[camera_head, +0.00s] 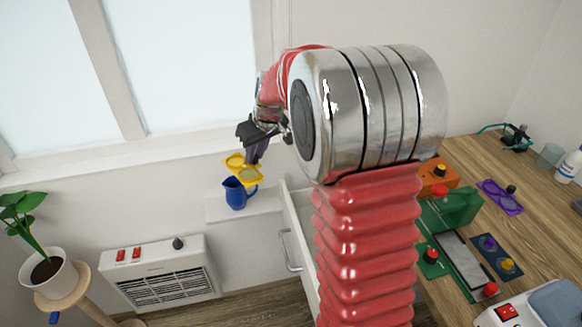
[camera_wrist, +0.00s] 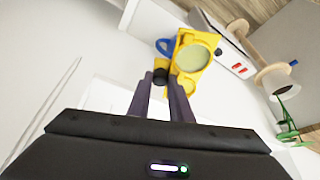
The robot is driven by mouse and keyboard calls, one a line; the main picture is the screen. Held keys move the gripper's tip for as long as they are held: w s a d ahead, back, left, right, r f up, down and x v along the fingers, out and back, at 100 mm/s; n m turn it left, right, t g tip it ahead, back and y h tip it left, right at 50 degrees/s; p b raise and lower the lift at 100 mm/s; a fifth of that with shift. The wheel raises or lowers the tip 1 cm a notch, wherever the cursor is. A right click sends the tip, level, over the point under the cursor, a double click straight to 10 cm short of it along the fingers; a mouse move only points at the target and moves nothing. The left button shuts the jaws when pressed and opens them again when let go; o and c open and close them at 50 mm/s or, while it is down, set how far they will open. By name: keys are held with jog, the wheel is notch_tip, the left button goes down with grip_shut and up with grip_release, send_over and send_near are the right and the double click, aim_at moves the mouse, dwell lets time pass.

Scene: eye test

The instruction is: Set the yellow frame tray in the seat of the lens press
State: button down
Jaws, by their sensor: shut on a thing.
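The yellow frame tray (camera_head: 238,162) hangs in the air left of the metal arm joint, in front of the wall. It also shows in the wrist view (camera_wrist: 184,40), with a pale round lens in it. My gripper (camera_head: 254,152) is shut on it, and in the wrist view the fingers (camera_wrist: 162,84) close around a dark knob at its edge. A green device (camera_head: 456,208) with a red knob stands on the wooden table at right and may be the lens press. My arm hides part of that table.
A purple tray (camera_head: 493,196) with a dark knob, an orange box (camera_head: 437,176) and a white device (camera_head: 508,313) are on the table. A blue jug (camera_head: 235,194) stands on a white ledge below the tray. A heater (camera_head: 160,272) and potted plant (camera_head: 62,279) are at left.

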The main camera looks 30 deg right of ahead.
jog(key=w+a+r+n, duration=0.2)
jog(key=a+r, duration=0.5)
jog(key=a, duration=0.5)
jog(key=shift+w+a+r+y, duration=0.3)
jog(key=shift+w+a, duration=0.05)
jog(key=shift+d, duration=0.1)
